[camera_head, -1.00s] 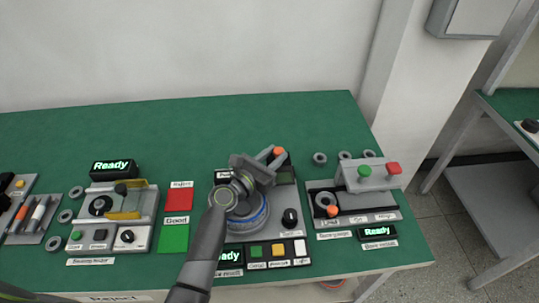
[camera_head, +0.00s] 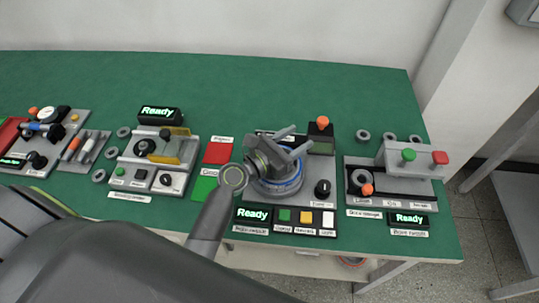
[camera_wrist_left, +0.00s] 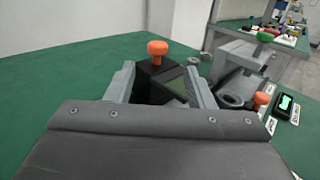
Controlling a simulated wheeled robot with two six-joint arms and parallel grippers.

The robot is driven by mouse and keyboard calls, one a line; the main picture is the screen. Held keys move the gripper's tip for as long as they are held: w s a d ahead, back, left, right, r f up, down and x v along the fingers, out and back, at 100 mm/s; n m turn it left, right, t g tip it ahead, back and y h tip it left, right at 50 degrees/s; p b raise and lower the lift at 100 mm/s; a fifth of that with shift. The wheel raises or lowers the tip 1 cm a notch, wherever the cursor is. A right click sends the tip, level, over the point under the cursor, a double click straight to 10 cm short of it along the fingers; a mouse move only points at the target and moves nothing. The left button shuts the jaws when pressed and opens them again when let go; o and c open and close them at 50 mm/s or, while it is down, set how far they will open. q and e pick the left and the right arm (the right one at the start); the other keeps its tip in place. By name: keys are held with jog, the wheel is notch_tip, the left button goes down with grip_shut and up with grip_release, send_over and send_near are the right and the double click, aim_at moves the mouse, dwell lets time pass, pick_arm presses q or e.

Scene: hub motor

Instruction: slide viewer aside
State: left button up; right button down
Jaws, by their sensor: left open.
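The viewer (camera_head: 320,140) is a black block with an orange knob (camera_head: 322,122) on top and a greenish panel on its front. It stands at the back right of the middle station. My left gripper (camera_head: 298,141) is open and empty, above the station's round blue-ringed base (camera_head: 276,190), just left of the viewer. In the left wrist view the orange knob (camera_wrist_left: 157,48) shows ahead, between the two spread fingers (camera_wrist_left: 160,80), with a gap to each. The lower part of the viewer is partly hidden by my gripper there. My right gripper is not in view.
The middle station has a black dial (camera_head: 323,188) and a row of buttons in front. To the right stands a grey fixture (camera_head: 408,158) with green and red knobs, and loose rings (camera_head: 363,135) lie behind it. Green table is clear behind the viewer.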

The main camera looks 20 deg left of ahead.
pick_arm(q)
jog(key=b+v, duration=0.1)
jog(key=v, duration=0.8)
jog(key=shift+d+r, duration=0.1)
